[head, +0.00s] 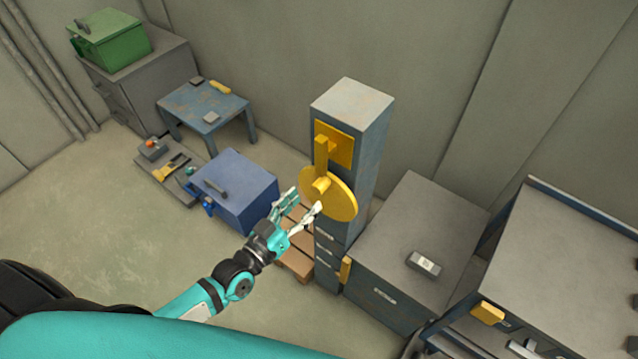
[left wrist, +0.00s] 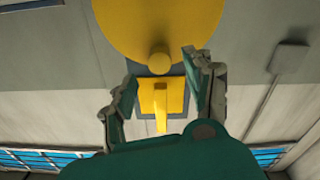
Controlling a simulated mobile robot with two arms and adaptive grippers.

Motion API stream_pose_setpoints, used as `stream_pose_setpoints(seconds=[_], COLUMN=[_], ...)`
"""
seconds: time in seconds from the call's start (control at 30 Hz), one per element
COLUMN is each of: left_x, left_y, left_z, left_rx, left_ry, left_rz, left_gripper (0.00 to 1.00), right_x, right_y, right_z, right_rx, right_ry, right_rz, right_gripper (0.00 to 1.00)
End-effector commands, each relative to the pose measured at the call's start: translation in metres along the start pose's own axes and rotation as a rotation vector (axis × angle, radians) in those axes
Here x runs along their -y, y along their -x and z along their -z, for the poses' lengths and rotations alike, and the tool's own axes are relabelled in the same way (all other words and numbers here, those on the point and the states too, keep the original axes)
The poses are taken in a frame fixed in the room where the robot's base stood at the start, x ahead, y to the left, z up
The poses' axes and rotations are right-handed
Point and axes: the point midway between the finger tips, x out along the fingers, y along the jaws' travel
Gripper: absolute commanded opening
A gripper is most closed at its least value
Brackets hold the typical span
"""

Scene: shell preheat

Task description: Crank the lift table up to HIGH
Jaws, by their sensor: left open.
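A tall blue-grey column (head: 351,104) carries a round yellow wheel (head: 341,199) on its front. A yellow plate with a bar (head: 339,146) sits above the wheel. A short yellow knob (head: 320,187) stands out from the wheel. My left gripper (head: 305,201) is open and empty just in front of the wheel's left side. In the left wrist view the knob (left wrist: 159,63) shows between and beyond the fingertips of the left gripper (left wrist: 159,70); I cannot tell if they touch it. No HIGH mark is readable. My right gripper is not in view.
A grey cabinet (head: 417,215) with a small box (head: 424,264) on top stands right of the column. A wooden pallet (head: 296,262) and a blue box (head: 236,178) lie left of it. A small blue table (head: 190,119) stands farther back.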

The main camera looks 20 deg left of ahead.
Motion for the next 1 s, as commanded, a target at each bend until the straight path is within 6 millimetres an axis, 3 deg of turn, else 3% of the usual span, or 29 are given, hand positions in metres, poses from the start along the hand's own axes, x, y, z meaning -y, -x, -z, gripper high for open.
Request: stream_pose_setpoints(seconds=[0.1, 0.3, 0.73, 1.0], left_x=[0.000, 0.000, 0.000, 0.000], left_y=[-0.026, -0.054, -0.064, -0.064], left_z=[0.002, 0.001, -0.001, 0.000], left_rx=[-0.003, 0.000, 0.001, 0.001], left_ry=[-0.001, 0.000, 0.000, 0.000], left_rz=[0.000, 0.000, 0.000, 0.000], left_gripper=[0.53, 0.53, 0.53, 0.19], right_x=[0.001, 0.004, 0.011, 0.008], right_y=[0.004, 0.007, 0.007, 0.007], right_z=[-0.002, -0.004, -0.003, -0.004], right_rx=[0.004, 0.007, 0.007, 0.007], right_ry=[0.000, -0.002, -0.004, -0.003], right_rz=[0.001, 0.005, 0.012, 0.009], right_gripper=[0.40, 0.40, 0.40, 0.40])
